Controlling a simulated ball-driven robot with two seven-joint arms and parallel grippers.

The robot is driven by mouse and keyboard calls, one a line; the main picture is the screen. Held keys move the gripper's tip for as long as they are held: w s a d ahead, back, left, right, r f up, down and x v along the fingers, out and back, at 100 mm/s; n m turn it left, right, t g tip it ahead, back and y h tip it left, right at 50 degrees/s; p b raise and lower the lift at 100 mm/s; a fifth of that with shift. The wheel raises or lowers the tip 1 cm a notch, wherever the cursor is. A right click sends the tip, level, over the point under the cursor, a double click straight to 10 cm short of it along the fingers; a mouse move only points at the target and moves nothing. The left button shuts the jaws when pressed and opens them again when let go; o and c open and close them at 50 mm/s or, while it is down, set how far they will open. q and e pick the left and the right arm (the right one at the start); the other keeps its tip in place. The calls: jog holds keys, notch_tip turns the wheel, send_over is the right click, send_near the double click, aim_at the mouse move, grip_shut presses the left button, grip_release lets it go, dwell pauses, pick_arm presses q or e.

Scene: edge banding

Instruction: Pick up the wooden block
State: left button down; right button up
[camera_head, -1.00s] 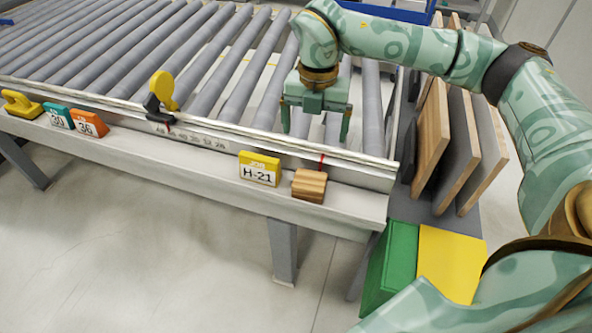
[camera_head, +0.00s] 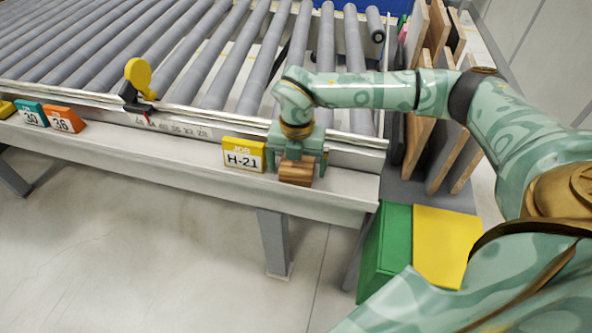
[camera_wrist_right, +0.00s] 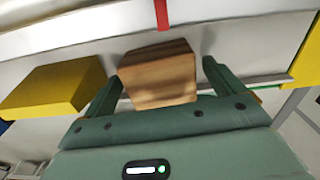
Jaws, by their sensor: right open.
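The wooden block (camera_head: 296,172) is a small brown striped block on the front ledge of the roller table, just right of the yellow H-21 sign (camera_head: 243,155). My right gripper (camera_head: 296,172) is over it, fingers pointing down, one on each side of the block. In the right wrist view the block (camera_wrist_right: 158,75) sits between the two open fingers (camera_wrist_right: 160,80), with a visible gap to the right finger. The left finger is close to the block; I cannot tell if it touches. My left gripper is not in view.
The yellow sign (camera_wrist_right: 55,90) stands close beside the left finger in the wrist view. Orange (camera_head: 64,119) and teal (camera_head: 31,113) number signs sit farther left on the ledge. Grey rollers lie behind. Boards (camera_head: 440,130) stand at the right, near green (camera_head: 385,245) and yellow boxes.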

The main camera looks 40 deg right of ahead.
jog(key=c, duration=1.1)
jog(key=shift+c, duration=0.2)
